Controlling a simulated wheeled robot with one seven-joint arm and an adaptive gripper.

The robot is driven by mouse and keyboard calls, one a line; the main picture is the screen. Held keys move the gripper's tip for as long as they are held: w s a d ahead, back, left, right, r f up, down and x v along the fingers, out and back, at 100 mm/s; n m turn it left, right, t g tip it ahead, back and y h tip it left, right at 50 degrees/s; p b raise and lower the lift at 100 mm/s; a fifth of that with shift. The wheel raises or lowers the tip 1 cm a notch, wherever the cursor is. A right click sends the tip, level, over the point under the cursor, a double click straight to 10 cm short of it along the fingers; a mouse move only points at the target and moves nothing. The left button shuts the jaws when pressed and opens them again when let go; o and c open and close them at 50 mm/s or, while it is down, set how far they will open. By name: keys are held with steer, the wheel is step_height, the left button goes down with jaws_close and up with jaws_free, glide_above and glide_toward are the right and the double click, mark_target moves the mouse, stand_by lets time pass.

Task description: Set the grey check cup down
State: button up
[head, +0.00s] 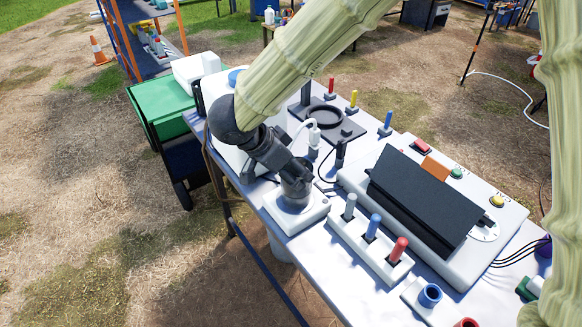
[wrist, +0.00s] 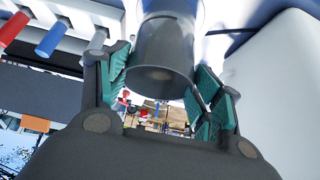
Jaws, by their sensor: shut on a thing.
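The grey check cup (wrist: 165,55) is a short, grey, see-through cylinder. It sits between the green-padded fingers of my gripper (wrist: 163,78) in the wrist view, and the fingers are shut on it. In the head view my gripper (head: 294,172) points down at the cup (head: 297,190), just over a white square pad (head: 314,215) near the table's front left edge. The cup's lower end is at the pad's round grey middle. I cannot tell whether it touches. The fingers hide part of the cup.
A white rack (head: 365,248) with grey, blue and red sticks stands right of the pad. Behind it is a white instrument (head: 352,180) with a black panel. A white probe (head: 314,135) and a black plate (head: 347,131) with a ring stand farther back.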

steer(key=shift+d, duration=0.15)
steer(key=o, duration=1.4)
steer(key=shift+f, duration=0.1)
steer(key=shift+c, duration=0.2)
steer(key=v, duration=1.2)
steer(key=shift+b, duration=0.4)
